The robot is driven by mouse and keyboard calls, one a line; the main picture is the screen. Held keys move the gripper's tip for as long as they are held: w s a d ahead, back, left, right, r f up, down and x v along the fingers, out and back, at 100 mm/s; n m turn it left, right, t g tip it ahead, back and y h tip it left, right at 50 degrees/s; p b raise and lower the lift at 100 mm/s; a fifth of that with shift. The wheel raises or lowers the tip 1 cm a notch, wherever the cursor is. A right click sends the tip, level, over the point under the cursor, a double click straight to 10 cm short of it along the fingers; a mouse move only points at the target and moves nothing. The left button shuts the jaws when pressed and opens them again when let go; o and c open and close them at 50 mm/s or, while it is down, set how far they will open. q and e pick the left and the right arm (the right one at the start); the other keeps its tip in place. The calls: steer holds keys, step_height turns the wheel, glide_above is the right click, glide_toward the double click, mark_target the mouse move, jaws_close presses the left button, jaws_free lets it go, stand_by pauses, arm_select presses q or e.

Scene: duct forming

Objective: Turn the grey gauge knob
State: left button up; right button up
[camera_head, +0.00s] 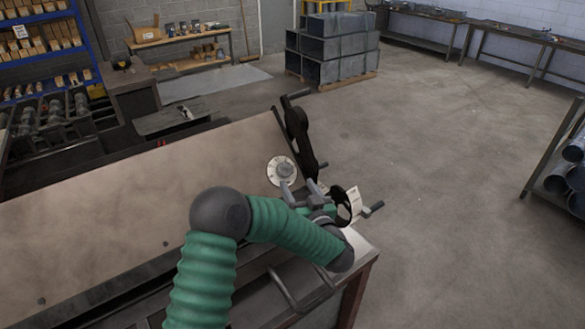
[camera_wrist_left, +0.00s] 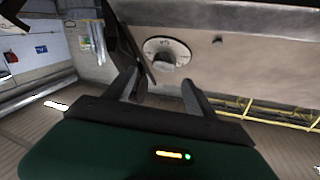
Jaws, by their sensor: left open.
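The grey gauge knob (camera_head: 286,170) sits at the centre of a round white dial (camera_head: 274,179) on the sloping beige panel, near its right end. In the left wrist view the knob (camera_wrist_left: 169,58) and the white dial (camera_wrist_left: 153,48) appear just beyond my fingertips. My left gripper (camera_head: 301,187) is open, just below and right of the dial in the head view. In the wrist view its two fingers (camera_wrist_left: 161,82) are spread and point toward the knob, with nothing between them. They look apart from the knob. My right gripper is not in view.
The beige panel (camera_head: 110,210) belongs to a large machine. Black levers (camera_head: 300,135) and a white tag (camera_head: 355,204) are at its right end, close to my left arm. A metal handle (camera_head: 300,292) is at the front. Open floor (camera_head: 450,170) lies to the right.

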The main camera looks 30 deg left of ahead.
mark_target(285, 171)
arm_select(q)
steer(key=x, duration=0.2)
steer(key=p+x, duration=0.1)
steer(key=x, duration=0.2)
steer(key=s+x, duration=0.1)
steer(key=x, duration=0.2)
steer(key=shift+a+f, duration=0.15)
steer(key=shift+a, duration=0.35)
steer(key=shift+w+d, duration=0.15)
steer(key=shift+d, duration=0.45)
steer(key=shift+c, duration=0.4)
steer(key=shift+d, duration=0.1)
steer(key=shift+c, duration=2.4)
steer(key=shift+a, duration=0.35)
steer(key=c, duration=0.7)
steer(key=shift+c, duration=0.6)
steer(key=shift+d, duration=0.1)
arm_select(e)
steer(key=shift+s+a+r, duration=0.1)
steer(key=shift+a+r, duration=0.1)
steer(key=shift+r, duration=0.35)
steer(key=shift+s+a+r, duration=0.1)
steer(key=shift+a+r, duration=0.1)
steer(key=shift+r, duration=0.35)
arm_select(q)
steer(key=shift+d, duration=0.1)
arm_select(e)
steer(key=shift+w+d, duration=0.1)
